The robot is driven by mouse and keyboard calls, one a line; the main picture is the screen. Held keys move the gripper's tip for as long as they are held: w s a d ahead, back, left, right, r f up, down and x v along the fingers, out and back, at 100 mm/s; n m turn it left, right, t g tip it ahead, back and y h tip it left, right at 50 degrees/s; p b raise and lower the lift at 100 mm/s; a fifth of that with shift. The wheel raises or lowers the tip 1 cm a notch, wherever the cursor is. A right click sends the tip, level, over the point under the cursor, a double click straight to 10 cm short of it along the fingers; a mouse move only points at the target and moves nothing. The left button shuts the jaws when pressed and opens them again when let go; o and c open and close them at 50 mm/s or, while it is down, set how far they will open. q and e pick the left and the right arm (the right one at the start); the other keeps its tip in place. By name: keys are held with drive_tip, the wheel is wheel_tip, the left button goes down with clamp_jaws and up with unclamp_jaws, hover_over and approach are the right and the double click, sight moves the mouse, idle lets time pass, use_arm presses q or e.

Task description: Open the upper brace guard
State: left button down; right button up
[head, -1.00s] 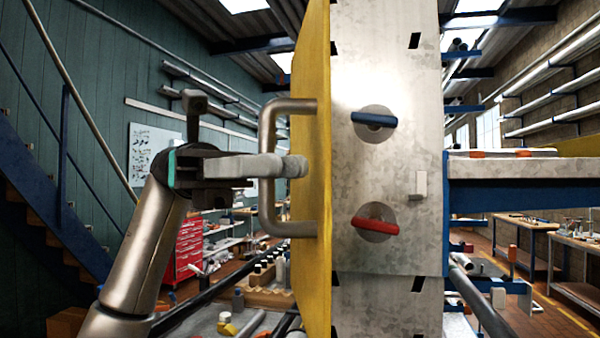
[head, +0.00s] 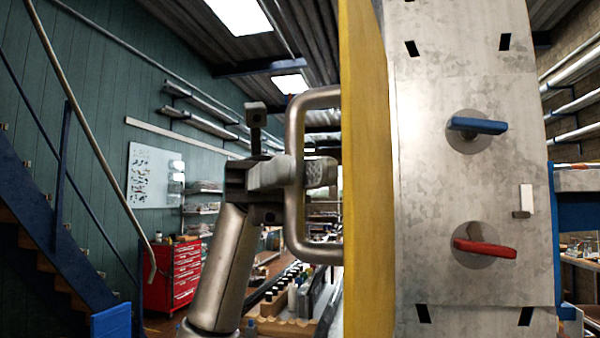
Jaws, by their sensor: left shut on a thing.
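The yellow guard (head: 366,190) stands edge-on as an upright panel in the middle of the head view. A grey bar handle (head: 294,215) sticks out from its left side. My left gripper (head: 312,173) comes in from the left and is shut on the upright part of the handle; its fingers hide that part of the bar. Right of the guard is a galvanised plate (head: 440,200) with a blue lever (head: 478,126) above a red lever (head: 485,248), both nearly level. My right gripper does not show.
A small white-grey latch-like piece (head: 526,198) sits at the plate's right side. Behind are a red drawer cabinet (head: 172,275), a bench with bottles (head: 290,300) and blue stairs (head: 60,250) at the left.

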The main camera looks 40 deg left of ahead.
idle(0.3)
use_arm(q)
drive_tip(key=c, duration=1.1)
unclamp_jaws()
drive_tip(key=shift+a, duration=0.15)
drive_tip(key=shift+v, duration=3.7)
